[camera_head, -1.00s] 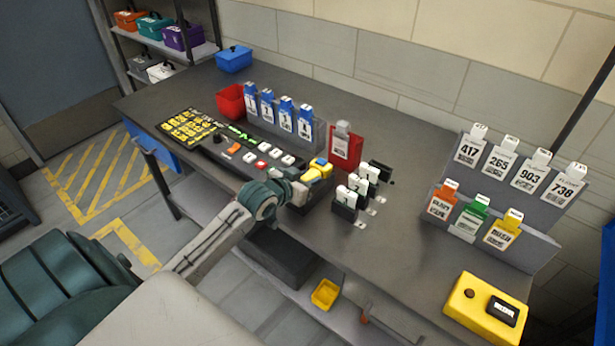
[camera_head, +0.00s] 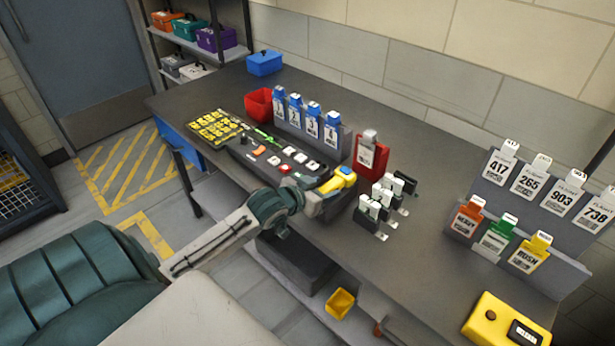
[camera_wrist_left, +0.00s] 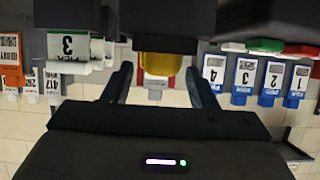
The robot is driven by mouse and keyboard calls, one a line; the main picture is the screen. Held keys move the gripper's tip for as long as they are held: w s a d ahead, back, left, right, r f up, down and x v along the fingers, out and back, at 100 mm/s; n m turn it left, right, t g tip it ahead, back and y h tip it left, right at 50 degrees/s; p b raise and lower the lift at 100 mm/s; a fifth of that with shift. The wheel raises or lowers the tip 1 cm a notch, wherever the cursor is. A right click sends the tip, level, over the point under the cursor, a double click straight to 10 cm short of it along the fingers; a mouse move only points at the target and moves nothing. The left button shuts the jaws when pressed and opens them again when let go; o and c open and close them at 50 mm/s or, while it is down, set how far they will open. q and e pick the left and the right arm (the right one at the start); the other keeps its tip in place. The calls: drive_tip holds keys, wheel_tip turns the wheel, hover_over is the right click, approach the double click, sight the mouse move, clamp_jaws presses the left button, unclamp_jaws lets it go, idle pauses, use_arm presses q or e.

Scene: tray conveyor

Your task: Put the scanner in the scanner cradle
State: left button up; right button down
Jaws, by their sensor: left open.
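I cannot clearly make out the scanner cradle. My right gripper is not in view.
Small white-topped holders (camera_head: 372,218) stand right of the scanner. A red card holder (camera_head: 370,155) and blue-topped cards (camera_head: 312,122) stand behind. A tag rack (camera_head: 535,225) and a yellow box (camera_head: 492,325) are at the right.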

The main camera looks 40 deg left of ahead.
use_arm(q)
drive_tip(key=v, duration=0.8)
drive_tip(key=shift+s+p, duration=0.15)
drive_tip(key=shift+p, duration=0.15)
drive_tip(key=shift+r, duration=0.1)
